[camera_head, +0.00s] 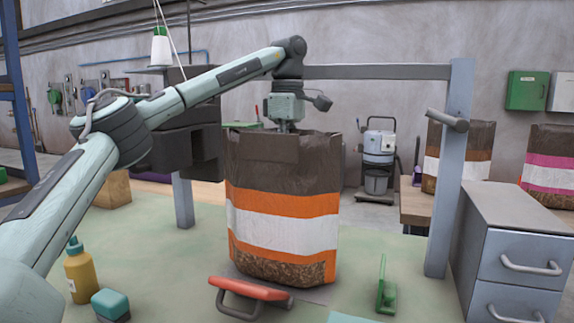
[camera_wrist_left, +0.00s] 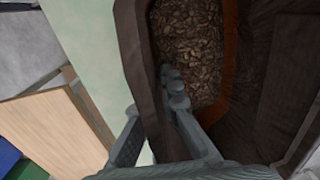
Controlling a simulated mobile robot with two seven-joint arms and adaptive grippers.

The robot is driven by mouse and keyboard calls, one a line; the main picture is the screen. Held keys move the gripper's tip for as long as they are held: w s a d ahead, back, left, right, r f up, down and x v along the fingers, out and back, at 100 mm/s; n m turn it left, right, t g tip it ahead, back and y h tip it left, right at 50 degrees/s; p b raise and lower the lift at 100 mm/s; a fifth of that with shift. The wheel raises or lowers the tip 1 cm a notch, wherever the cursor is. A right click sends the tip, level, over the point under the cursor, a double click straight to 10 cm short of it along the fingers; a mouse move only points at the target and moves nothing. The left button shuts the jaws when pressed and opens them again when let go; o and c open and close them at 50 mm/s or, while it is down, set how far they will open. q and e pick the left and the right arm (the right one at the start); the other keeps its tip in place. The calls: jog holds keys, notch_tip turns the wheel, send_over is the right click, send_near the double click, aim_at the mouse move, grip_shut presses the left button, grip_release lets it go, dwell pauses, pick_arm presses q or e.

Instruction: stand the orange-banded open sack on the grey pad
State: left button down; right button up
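The orange-banded open sack (camera_head: 283,205) stands upright on the green table, with brown pellets showing through its lower front and inside its mouth in the left wrist view (camera_wrist_left: 190,40). A grey patch that looks like the grey pad (camera_head: 318,294) shows at the sack's front base; the sack hides the rest. My left gripper (camera_head: 284,128) points down at the sack's top rim. In the left wrist view, the fingers (camera_wrist_left: 152,110) are apart, one inside the mouth and one outside, with the sack wall between them. My right gripper is not in view.
A red-handled tool (camera_head: 248,288) and a green upright piece (camera_head: 384,290) sit before the sack. A yellow bottle (camera_head: 80,272) and teal block (camera_head: 110,304) stand at left. Grey posts (camera_head: 450,180) with a crossbar frame the sack; a drawer cabinet (camera_head: 515,250) stands right.

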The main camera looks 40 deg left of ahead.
pick_arm(q)
jog(key=shift+f, duration=0.55)
dwell(0.4)
jog(key=c, duration=1.7)
grip_release()
jog(key=shift+r, duration=0.1)
jog(key=shift+c, duration=0.2)
jog(key=shift+o, duration=0.5)
notch_tip(320, 180, up, 12)
